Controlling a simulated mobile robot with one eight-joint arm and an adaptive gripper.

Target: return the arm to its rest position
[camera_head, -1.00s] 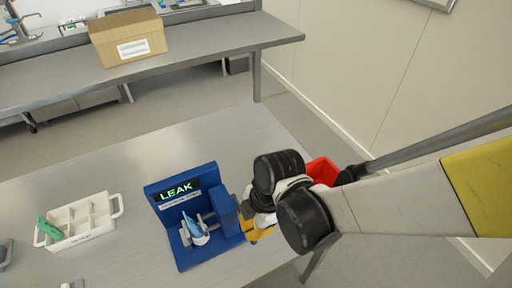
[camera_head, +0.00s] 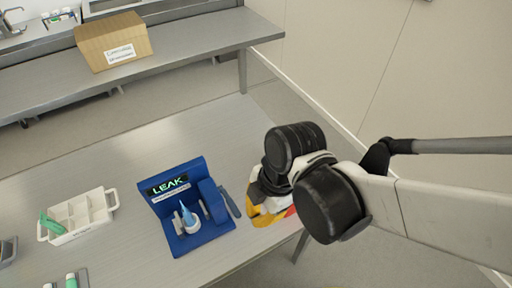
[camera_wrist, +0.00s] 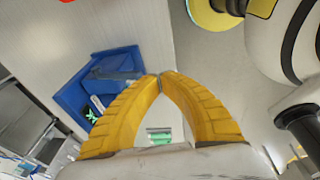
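My gripper (camera_head: 262,212) has yellow fingers and hangs over the right part of the table, to the right of the blue device (camera_head: 200,232). In the wrist view the fingertips (camera_wrist: 160,75) meet, with nothing visible held between them. My arm comes in from the right, bent at black joints. The blue device has a screen reading LEAK and holds a pale blue cone (camera_head: 187,212) upright in a white base. The device also shows in the wrist view (camera_wrist: 78,100), beyond the left finger.
A slim grey-blue piece (camera_head: 230,202) is beside the device's right side. A white divided tray (camera_head: 97,219) with a green item (camera_head: 50,222) stands at the left. Green-capped items (camera_head: 71,282) lie front left. A cardboard box (camera_head: 134,58) sits on the back bench. The table behind the device is clear.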

